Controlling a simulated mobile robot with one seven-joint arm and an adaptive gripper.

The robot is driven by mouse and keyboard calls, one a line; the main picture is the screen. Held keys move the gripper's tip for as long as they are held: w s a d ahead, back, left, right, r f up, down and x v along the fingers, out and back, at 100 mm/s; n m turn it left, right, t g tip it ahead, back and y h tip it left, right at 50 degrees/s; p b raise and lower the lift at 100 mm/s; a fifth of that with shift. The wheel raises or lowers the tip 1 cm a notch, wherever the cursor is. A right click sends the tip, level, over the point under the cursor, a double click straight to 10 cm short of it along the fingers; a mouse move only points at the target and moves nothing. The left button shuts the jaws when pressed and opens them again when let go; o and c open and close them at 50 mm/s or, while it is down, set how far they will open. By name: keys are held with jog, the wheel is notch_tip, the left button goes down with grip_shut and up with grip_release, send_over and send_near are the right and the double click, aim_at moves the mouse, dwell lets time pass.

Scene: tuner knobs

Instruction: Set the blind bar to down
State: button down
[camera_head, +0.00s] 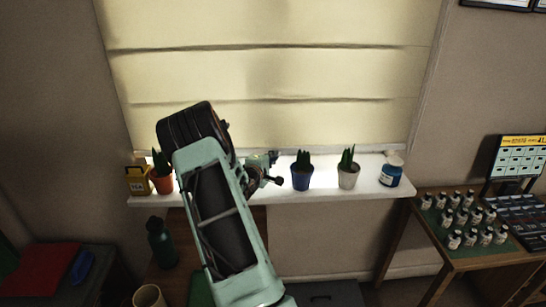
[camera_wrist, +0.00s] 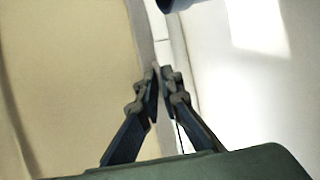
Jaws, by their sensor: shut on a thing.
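The cream blind (camera_head: 270,80) hangs in folds over the window and covers most of it. Its pale bottom bar (camera_head: 340,150) runs level just above the white sill. In the wrist view the dark fingers of my gripper (camera_wrist: 160,82) are nearly together on the pale bar (camera_wrist: 143,35), at the edge of the cream blind cloth (camera_wrist: 70,80). The exact contact is small and partly hidden by the fingers.
The blue pot is close to my gripper's right. A table with small bottles (camera_head: 462,222) stands at right.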

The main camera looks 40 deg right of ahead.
notch_tip(320, 180, down, 4)
jog(key=shift+f+b, duration=0.1)
jog(key=shift+b, duration=0.85)
jog(key=c, duration=2.4)
grip_release()
jog(key=shift+r, duration=0.2)
jog(key=v, duration=1.2)
